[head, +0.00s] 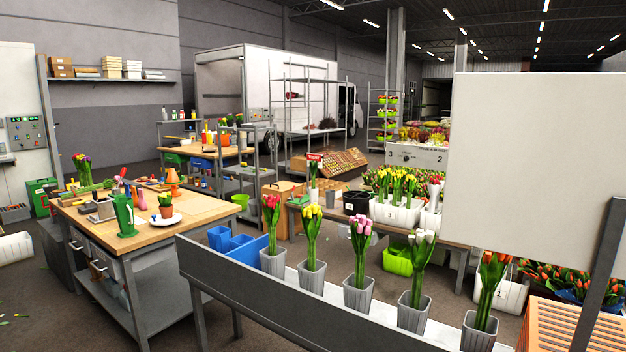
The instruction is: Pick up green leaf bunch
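No bunch of only green leaves stands out clearly. Several tulip bunches with green leaves stand upright in grey ribbed pots along a grey trough (300,318) in front. From left to right they are a red bunch (271,218), a yellow bunch (311,230), a pink bunch (360,240), a white bunch (419,262) and an orange-red bunch (489,283). Another leafy bunch (83,172) with purple and yellow heads stands at the back of the wooden workbench (150,235). Neither of my grippers is in view.
Blue bins (236,243) sit at the trough's left end. A large pale panel (538,165) blocks the view at right. A wooden slatted crate (565,325) is at lower right. A second table (210,152) and a white truck (275,90) stand behind. Grey floor shows between workbench and trough.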

